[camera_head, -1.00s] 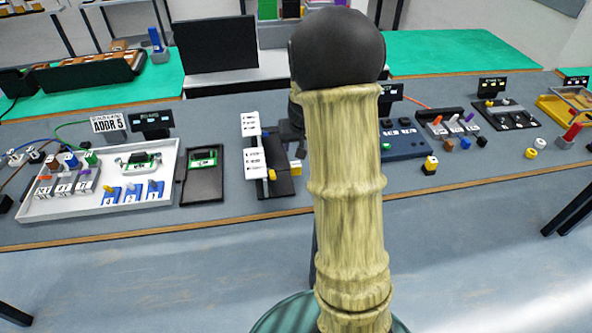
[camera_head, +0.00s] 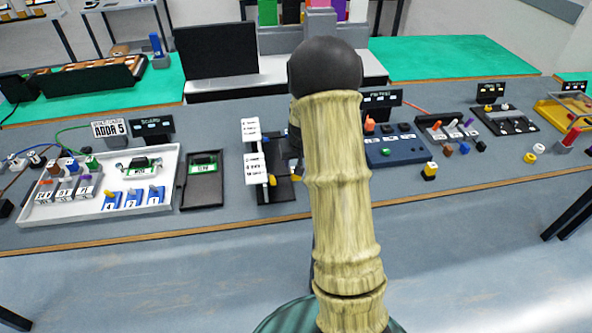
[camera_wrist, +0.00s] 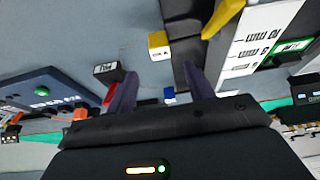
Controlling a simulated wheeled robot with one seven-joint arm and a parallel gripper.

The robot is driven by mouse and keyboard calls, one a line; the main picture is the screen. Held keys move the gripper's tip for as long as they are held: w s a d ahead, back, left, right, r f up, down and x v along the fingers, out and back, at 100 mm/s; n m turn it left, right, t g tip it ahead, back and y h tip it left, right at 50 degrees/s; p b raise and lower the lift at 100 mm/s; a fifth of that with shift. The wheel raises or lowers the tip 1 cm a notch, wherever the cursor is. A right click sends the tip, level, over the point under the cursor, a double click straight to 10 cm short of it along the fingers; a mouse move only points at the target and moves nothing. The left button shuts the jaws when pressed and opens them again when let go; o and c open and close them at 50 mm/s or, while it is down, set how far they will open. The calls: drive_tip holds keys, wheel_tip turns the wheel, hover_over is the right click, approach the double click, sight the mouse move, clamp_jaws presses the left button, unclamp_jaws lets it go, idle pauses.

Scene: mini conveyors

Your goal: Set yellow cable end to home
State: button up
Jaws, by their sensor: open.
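My gripper (camera_wrist: 160,90) shows in the wrist view, its two dark purple fingers apart with nothing held between them. A yellow lever-like piece (camera_wrist: 224,16) lies along a black slide, beside a white panel (camera_wrist: 262,32) with printed lines, beyond my right finger. A yellow block (camera_wrist: 158,44) with a white label sits on the grey table beyond the fingers. In the head view a small yellow piece (camera_head: 272,180) shows by the white panel (camera_head: 256,168). I cannot tell which yellow piece is the cable end. My arm hides part of this station in the head view.
A white tray (camera_head: 60,212) with plugs and a green board stands at the left, next to a black holder (camera_head: 201,194). The table's front edge is clear.

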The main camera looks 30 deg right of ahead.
drive_tip(key=p+x, duration=0.1)
drive_tip(key=x, duration=0.8)
drive_tip(key=shift+w+f, duration=0.2)
drive_tip(key=shift+f, duration=0.05)
drive_tip(key=shift+c, duration=0.4)
clamp_jaws()
